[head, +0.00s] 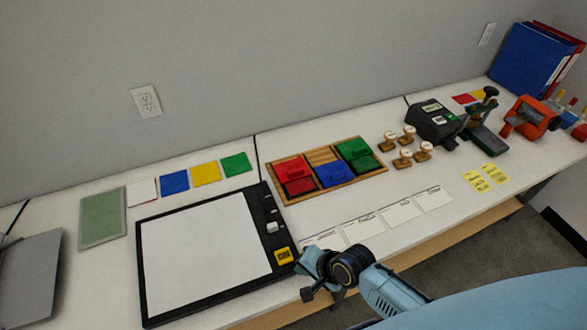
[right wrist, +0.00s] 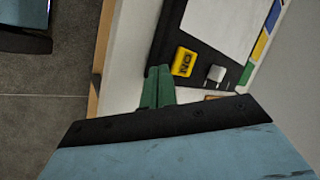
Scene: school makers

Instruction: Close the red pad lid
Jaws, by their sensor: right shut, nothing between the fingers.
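The red pad (head: 299,187) lies in the left section of a wooden tray (head: 378,170) on the counter in the head view. Its red lid (head: 290,167) shows as a raised block behind the red base; its exact angle is hard to tell. My right gripper (head: 308,268) is in front of the tray, by the light box's right front corner, apart from the pad. Its green fingers (right wrist: 157,82) are together and empty in the right wrist view. The red pad is not in the right wrist view. My left gripper is not in view.
A blue pad (head: 334,175) and a green pad (head: 356,150) share the tray. A light box (head: 205,250) with a yellow button (right wrist: 184,62) is left of my gripper. White cards (head: 364,229) lie before the tray; wooden stamps (head: 405,158) stand right of it.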

